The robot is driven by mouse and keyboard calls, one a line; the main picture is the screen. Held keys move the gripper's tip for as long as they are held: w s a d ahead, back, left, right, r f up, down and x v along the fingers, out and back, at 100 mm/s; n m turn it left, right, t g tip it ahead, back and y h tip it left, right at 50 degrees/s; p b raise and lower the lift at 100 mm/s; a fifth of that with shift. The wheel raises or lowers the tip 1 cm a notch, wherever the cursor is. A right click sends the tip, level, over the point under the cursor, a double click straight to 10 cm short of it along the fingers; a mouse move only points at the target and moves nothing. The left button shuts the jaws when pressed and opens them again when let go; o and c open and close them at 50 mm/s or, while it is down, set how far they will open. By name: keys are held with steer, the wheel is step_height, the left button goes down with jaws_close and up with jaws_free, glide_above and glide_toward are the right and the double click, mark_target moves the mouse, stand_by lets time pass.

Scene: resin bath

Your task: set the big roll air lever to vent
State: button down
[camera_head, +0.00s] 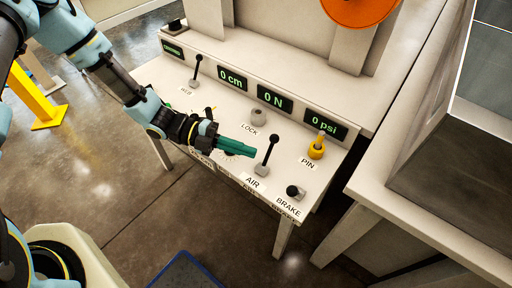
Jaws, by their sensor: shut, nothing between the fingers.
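The air lever (267,155) is a thin black rod with a black knob on a small grey base, above the AIR label (252,182) on the white console (222,97). It stands up, leaning a little to the right and back. My gripper (252,151) has green fingers that are shut and empty. Its tips are just left of the lever's rod; I cannot tell whether they touch it. The display behind reads 0 psi (324,124). Small labels on the console's front edge are partly hidden by my gripper and too small to read surely.
The WEB lever (196,69) stands at the console's left. The LOCK knob (258,117), yellow PIN (317,147) and BRAKE knob (294,192) surround the air lever. An orange disc (360,8) is above. A white-edged table (382,201) stands at right.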

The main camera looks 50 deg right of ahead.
steer(key=b+v, duration=0.1)
steer(key=v, duration=0.6)
steer(key=shift+w, duration=0.4)
steer(key=shift+a, duration=0.1)
steer(key=w+a+r+m+t+y, duration=0.2)
steer(key=w+a+r+m+t, duration=0.3)
steer(key=a+m, duration=0.4)
steer(key=w+a+r+m+t+y, duration=0.2)
steer(key=w+a+r+m+t, duration=0.3)
steer(key=a+m, duration=0.5)
steer(key=w+a+r+m+t+y, duration=0.2)
steer(key=w+a+r+m+t, duration=0.3)
steer(key=a, duration=1.1)
steer(key=w+m+t, duration=0.1)
steer(key=w+m, duration=0.2)
steer(key=m, duration=0.1)
steer(key=shift+w+a+r, duration=0.15)
steer(key=shift+w+r, duration=0.1)
